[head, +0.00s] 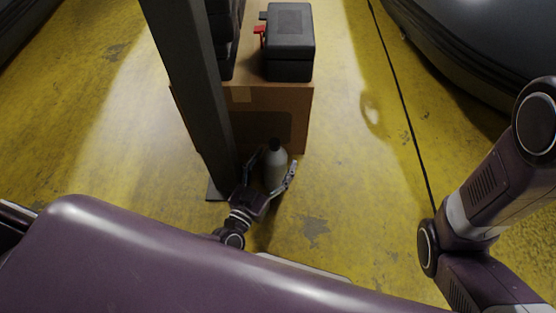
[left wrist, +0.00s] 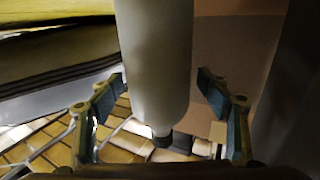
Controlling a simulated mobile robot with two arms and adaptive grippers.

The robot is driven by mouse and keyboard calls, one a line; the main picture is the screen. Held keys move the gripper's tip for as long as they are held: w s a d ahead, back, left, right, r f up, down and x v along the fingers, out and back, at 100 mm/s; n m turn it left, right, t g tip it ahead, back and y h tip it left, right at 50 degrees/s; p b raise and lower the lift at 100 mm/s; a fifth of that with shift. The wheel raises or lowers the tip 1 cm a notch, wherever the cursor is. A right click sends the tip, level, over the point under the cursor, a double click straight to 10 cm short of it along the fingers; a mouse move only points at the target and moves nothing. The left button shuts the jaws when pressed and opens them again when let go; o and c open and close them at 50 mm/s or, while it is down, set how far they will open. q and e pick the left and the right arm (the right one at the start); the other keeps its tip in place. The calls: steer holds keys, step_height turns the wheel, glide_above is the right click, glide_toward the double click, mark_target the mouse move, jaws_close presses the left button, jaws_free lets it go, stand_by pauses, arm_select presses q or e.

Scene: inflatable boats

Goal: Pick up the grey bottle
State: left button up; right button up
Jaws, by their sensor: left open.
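The grey bottle (head: 275,171) with a dark cap stands upright on the yellow floor, in front of a cardboard box. My left gripper (head: 279,158) is open, with one finger on each side of the bottle. In the left wrist view the bottle (left wrist: 155,60) fills the middle between the spread fingers of the gripper (left wrist: 162,78), its dark cap toward the lower edge. Gaps show between the bottle and both fingers there. The bottle's base is out of the wrist picture. My right arm shows at the right of the head view, but its gripper is out of sight.
A dark grey post (head: 190,80) stands close to the left of the bottle. The cardboard box (head: 285,97) behind it carries a black case (head: 290,45) with a red part. A grey inflatable boat (head: 480,40) lies at the upper right. The floor right of the bottle is clear.

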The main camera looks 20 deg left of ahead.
arm_select(q)
steer(key=shift+w+d, duration=0.1)
steer(key=shift+w, duration=0.05)
steer(key=shift+r, duration=0.1)
steer(key=c, duration=1.2)
steer(key=shift+c, duration=0.5)
steer(key=shift+r, duration=0.1)
